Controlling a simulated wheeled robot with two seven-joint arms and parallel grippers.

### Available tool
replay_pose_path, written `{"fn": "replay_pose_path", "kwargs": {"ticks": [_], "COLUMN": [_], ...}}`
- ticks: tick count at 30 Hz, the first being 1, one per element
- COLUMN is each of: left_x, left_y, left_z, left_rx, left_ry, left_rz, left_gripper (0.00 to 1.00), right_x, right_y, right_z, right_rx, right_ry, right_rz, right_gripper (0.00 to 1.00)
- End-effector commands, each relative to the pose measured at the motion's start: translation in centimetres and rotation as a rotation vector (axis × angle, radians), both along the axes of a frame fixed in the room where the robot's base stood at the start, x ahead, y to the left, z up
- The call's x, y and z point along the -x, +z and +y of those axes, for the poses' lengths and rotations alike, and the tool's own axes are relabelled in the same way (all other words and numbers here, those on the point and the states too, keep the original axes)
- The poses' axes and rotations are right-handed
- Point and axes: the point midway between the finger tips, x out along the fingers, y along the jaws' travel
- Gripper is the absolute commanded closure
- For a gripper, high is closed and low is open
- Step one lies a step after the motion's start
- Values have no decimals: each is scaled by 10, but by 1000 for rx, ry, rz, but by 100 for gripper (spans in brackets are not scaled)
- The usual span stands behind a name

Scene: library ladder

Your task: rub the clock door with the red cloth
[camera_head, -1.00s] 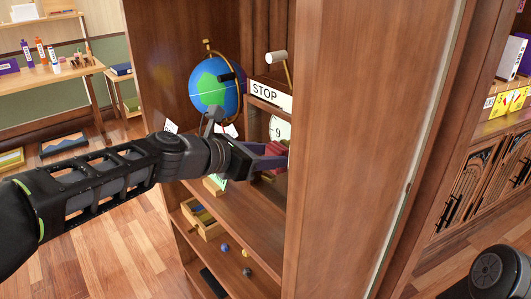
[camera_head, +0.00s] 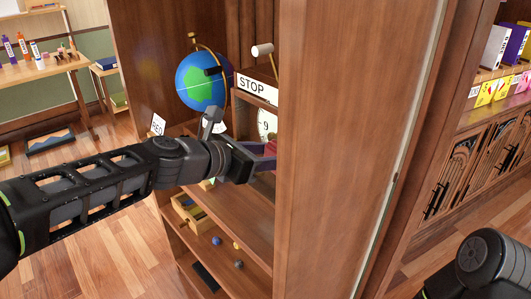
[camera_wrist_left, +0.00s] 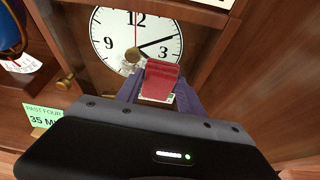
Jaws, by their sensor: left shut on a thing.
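My left gripper (camera_wrist_left: 158,92) is shut on the red cloth (camera_wrist_left: 162,78), a folded dark red pad, which shows clearly in the left wrist view. The cloth is in front of the clock (camera_wrist_left: 115,38), over the lower part of its white face. I cannot tell whether it touches the clock door. In the head view the clock face (camera_head: 266,124) is partly hidden by the cabinet side panel, and my left gripper (camera_head: 262,156) reaches in front of it. The cloth is mostly hidden there. My right gripper is out of view; only part of that arm shows at the lower right.
A globe (camera_head: 203,80) stands left of the clock, and a STOP sign (camera_head: 257,86) is above it. The tall wooden side panel (camera_head: 335,150) is close on the right. A green card (camera_wrist_left: 42,114) and a brass knob (camera_wrist_left: 65,84) are near the gripper. Small balls lie on a lower shelf.

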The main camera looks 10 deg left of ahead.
Motion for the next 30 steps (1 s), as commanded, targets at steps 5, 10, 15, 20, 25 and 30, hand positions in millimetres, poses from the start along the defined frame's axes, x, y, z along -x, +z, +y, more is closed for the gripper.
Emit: {"fn": "replay_pose_path", "kwargs": {"ticks": [5,10,15,20,25,30], "left_x": [1,-1,-10,-20,-25,-25], "left_y": [0,0,0,0,1,1], "left_z": [1,3,12,22,27,27], "left_rx": [0,0,0,1,0,0], "left_ry": [1,2,4,4,4,5], "left_rz": [0,0,1,0,-1,-2], "left_gripper": [88,88,88,88,88,88], "right_x": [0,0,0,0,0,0], "right_y": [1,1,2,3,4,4], "right_z": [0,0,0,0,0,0], "right_rx": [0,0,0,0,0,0], "right_ry": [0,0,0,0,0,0], "right_rz": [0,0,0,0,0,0], "right_gripper": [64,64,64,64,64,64]}}
